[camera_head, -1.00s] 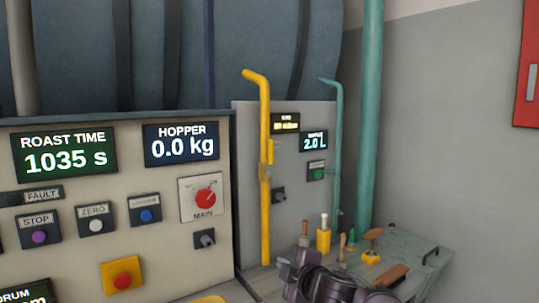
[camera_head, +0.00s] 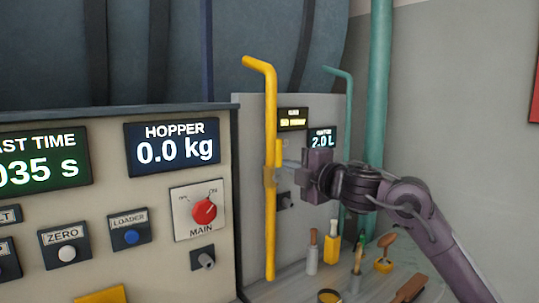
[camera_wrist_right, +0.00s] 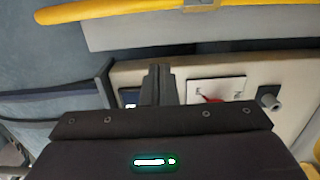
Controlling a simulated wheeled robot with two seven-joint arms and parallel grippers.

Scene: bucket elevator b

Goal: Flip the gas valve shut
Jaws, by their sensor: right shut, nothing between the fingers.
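The yellow gas pipe (camera_head: 270,225) stands upright in front of a grey panel in the head view. It crosses the top of the right wrist view (camera_wrist_right: 110,8). A dull metal valve body (camera_head: 269,176) sits on the pipe at mid-height. Its yellow lever (camera_head: 278,152) points up, beside and along the pipe. My right gripper (camera_head: 291,163) is shut and empty, just right of the valve and lever; I cannot tell whether it touches them. Its closed fingers show in the wrist view (camera_wrist_right: 158,82). My left gripper is not in view.
A cream control panel (camera_head: 110,215) with displays, buttons and a red MAIN knob (camera_head: 204,212) stands left of the pipe. A teal pipe (camera_head: 348,110) stands right of it. Below my right arm, brushes and tools stand on a grey bench (camera_head: 300,287).

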